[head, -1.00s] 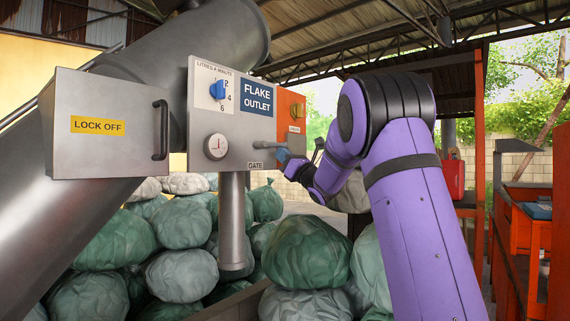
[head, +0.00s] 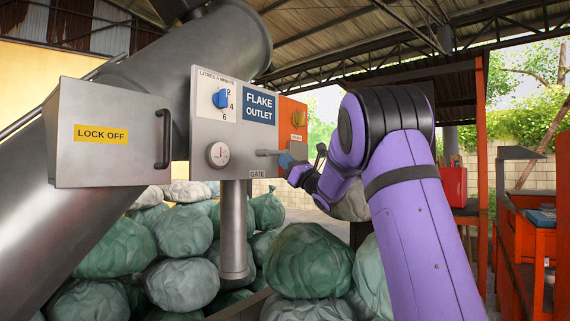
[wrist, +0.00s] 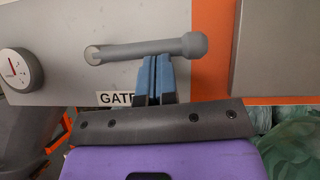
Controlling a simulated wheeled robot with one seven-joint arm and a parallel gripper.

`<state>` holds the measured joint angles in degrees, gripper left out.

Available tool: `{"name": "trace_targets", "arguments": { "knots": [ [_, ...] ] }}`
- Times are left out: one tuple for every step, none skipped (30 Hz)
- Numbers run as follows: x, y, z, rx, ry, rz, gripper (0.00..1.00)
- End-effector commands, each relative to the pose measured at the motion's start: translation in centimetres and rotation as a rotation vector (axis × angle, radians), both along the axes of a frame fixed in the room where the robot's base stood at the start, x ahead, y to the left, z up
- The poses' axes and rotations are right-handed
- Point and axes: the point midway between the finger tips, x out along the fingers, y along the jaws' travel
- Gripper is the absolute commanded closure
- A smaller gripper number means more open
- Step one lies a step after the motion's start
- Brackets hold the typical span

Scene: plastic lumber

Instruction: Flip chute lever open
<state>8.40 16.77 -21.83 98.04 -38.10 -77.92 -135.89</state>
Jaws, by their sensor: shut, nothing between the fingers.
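The chute lever is a grey bar (head: 268,152) on the grey flake outlet panel (head: 204,130), just above the GATE label (head: 257,174). In the wrist view the lever (wrist: 135,49) lies nearly level, with a round knob at its right end. My gripper (head: 284,160) is at the lever's right part. The wrist view shows its blue fingers (wrist: 154,62) shut together with nothing between them, tips right at the underside of the bar. Whether they touch it I cannot tell.
A round gauge (head: 219,154) and a blue dial (head: 221,98) are on the panel. An outlet pipe (head: 233,225) hangs below. A grey LOCK OFF box (head: 110,155) is at left. Full green bags (head: 310,260) are piled beneath. An orange panel (head: 292,110) adjoins at right.

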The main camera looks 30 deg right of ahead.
Motion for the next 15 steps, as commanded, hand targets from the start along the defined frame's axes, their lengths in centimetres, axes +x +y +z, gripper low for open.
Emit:
{"name": "trace_targets", "arguments": {
  "knots": [
    [0.0,0.0,0.2,-0.01,-0.006,0.0,1.0],
    [0.0,-0.1,0.3,-0.018,-0.009,0.0,1.0],
    [0.0,-0.1,0.4,-0.03,-0.013,0.0,1.0],
    [0.0,-0.1,0.4,-0.041,-0.017,0.0,1.0],
    [0.0,-0.2,0.5,-0.053,-0.021,-0.001,1.0],
    [0.0,-0.2,0.6,-0.072,-0.028,-0.001,1.0],
    [0.1,-0.3,0.8,-0.087,-0.034,-0.001,1.0],
    [0.1,-0.3,0.9,-0.104,-0.04,-0.001,1.0],
    [0.1,-0.3,1.1,-0.13,-0.048,-0.001,1.0],
    [0.1,-0.4,1.2,-0.151,-0.056,-0.002,1.0],
    [0.1,-0.3,1.4,-0.163,-0.061,0.0,1.0],
    [0.1,-0.3,1.7,-0.159,-0.061,0.0,1.0],
    [0.1,-0.3,1.9,-0.158,-0.061,-0.001,1.0],
    [0.1,-0.4,2.1,-0.158,-0.06,-0.001,1.0],
    [0.1,-0.4,2.4,-0.157,-0.059,0.0,1.0]
  ]
}}
